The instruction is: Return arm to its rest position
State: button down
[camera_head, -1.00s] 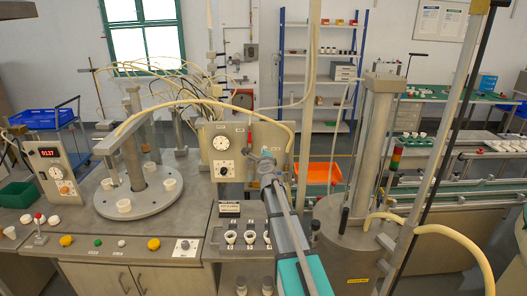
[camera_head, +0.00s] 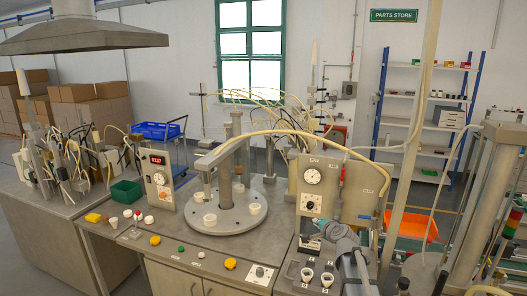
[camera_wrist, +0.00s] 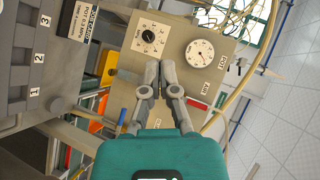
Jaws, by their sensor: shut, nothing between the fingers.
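My gripper (camera_wrist: 159,66) is shut and empty in the wrist view, its two grey fingertips together above the teal wrist body. Behind them is the grey panel (camera_wrist: 184,22) with a dial gauge (camera_wrist: 200,53) and a black knob (camera_wrist: 148,37). In the head view my gripper (camera_head: 334,231) is at the lower right, in front of the gauge panel (camera_head: 318,163). The gap between fingertips and panel cannot be judged.
A round plate (camera_head: 228,222) with white cups stands left of the panel. Small sockets (camera_head: 317,277) sit near my arm. A green bin (camera_head: 126,191) and a fixture cluster are further left. A tall cylinder column (camera_head: 484,205) is at the right.

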jog(key=s+a+f+n+g, duration=0.45)
jog(key=s+f, duration=0.25)
jog(key=s, duration=0.2)
jog(key=s+d+f+n+g+h+b, duration=0.1)
jog(key=s+f+n+g, duration=0.3)
jog(key=s, duration=0.6)
jog(key=s+f+n+g+h+b, duration=0.1)
jog(key=s+f+n+g+h, duration=0.1)
jog(key=s, duration=0.9)
notch_tip(320, 180, down, 2)
jog(key=n+g, duration=0.1)
jog(key=g, duration=0.2)
jog(key=shift+s+d+n+h, duration=0.2)
jog(key=shift+d+n+h, duration=0.15)
jog(key=shift+d+h, duration=0.05)
jog(key=shift+s, duration=0.1)
